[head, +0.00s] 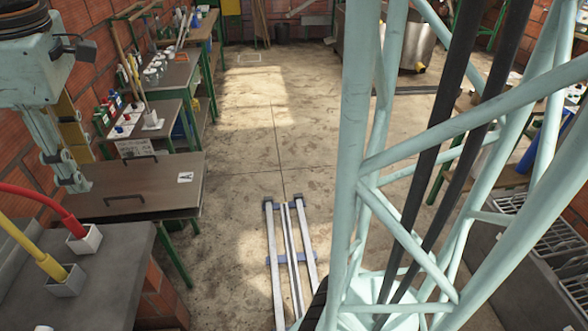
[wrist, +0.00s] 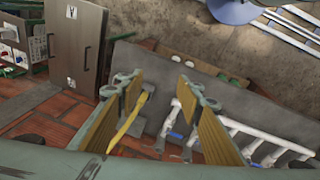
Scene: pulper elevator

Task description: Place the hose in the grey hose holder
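A red hose (head: 40,200) and a yellow hose (head: 22,240) come in from the left edge of the head view. The red hose's end is at a small square grey holder (head: 87,240). The yellow hose's end is at a second grey holder (head: 66,282) nearer to me. Both holders are on a grey counter (head: 115,265). My gripper (head: 75,170) is beyond them, at the left. In the wrist view my gripper (wrist: 155,83) is open, with nothing held between its yellow-padded fingers.
A brown table with black handles (head: 140,185) stands beyond the counter. A bench with bottles and cups (head: 150,120) runs along the brick wall. White pipes with blue handles (wrist: 240,130) lie below right in the wrist view. The concrete floor (head: 235,150) is open mid-room.

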